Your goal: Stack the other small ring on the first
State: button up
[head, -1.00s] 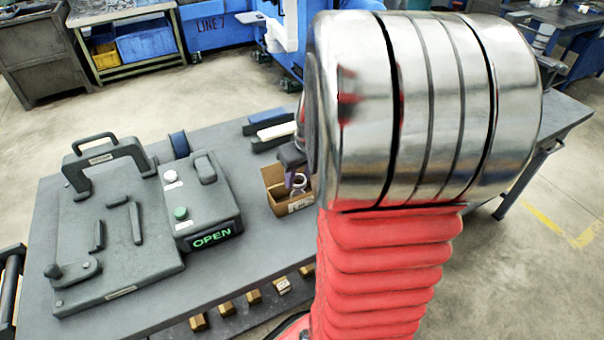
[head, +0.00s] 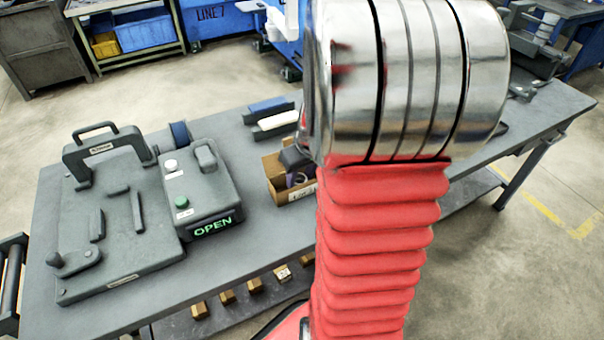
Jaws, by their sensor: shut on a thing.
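My gripper (head: 294,179), dark with purple fingers, shows only partly at the cardboard box (head: 291,194) in the middle of the bench. It points down at the box opening and is shut on a small ring, of which only a pale sliver shows between the fingers. My own arm hides the right side of the gripper and part of the box. I cannot tell whether the held ring touches anything below it. The other small ring is not visible; the inside of the box is mostly hidden.
A grey fixture (head: 118,235) with a handle and a control box (head: 197,188) with a lit OPEN sign stand to the left on the bench (head: 240,155). Dark and white blocks (head: 272,124) lie behind the cardboard box. Bare bench top lies between control box and cardboard box.

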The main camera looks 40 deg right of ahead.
dwell(0.7)
jog(key=o, duration=1.1)
jog(key=shift+o, duration=0.9)
jog(key=shift+o, duration=1.2)
jog(key=shift+r, duration=0.15)
notch_tip(320, 180, up, 7)
jog(key=shift+s+a, duration=0.15)
jog(key=shift+s, duration=0.25)
